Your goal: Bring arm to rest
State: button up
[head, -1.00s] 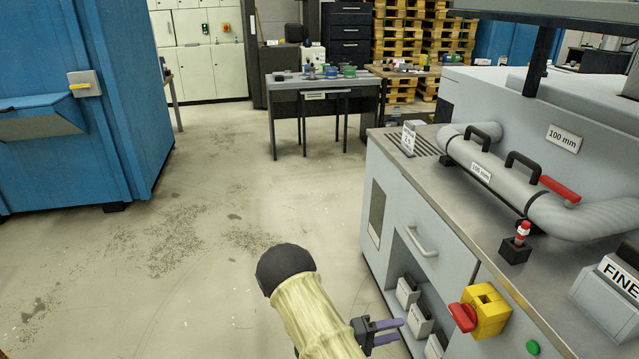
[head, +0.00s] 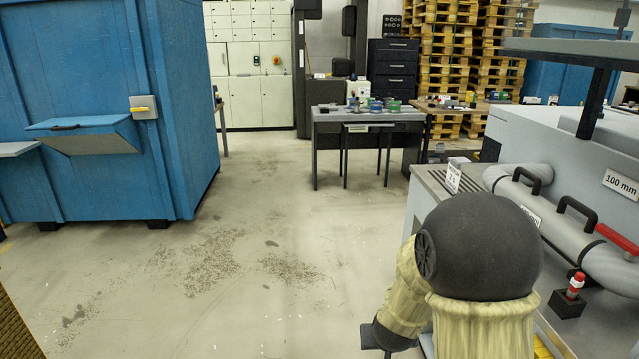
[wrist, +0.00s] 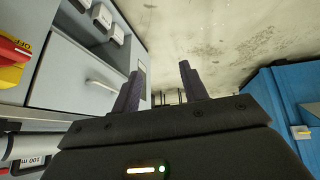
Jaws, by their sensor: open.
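My arm, in a pale sleeve with a dark rounded joint, stands at the lower right in the head view. The fingers of my gripper are hidden there behind the arm and the frame edge. In the wrist view my gripper (wrist: 160,88) shows two dark purple fingers spread apart with nothing between them. It is open and empty, beside the grey machine cabinet (wrist: 75,60) and above the floor. The image in the wrist view is turned over, with the floor at the top.
The grey machine (head: 560,100) with its grey pipe (head: 545,215) and a red-topped switch (head: 576,285) is close on the right. A blue enclosure (head: 90,180) stands left. A table (head: 365,117) stands at the back. The floor (head: 260,270) between them is clear.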

jog(key=s+r+g+y, duration=0.1)
jog(key=s+r+g, duration=0.35)
jog(key=s, duration=1.15)
notch_tip(320, 180, up, 15)
jog(key=p, duration=1.4)
jog(key=shift+w+d+t, duration=0.35)
jog(key=shift+f, duration=0.1)
jog(key=shift+c, duration=0.8)
jog(key=shift+w, duration=0.1)
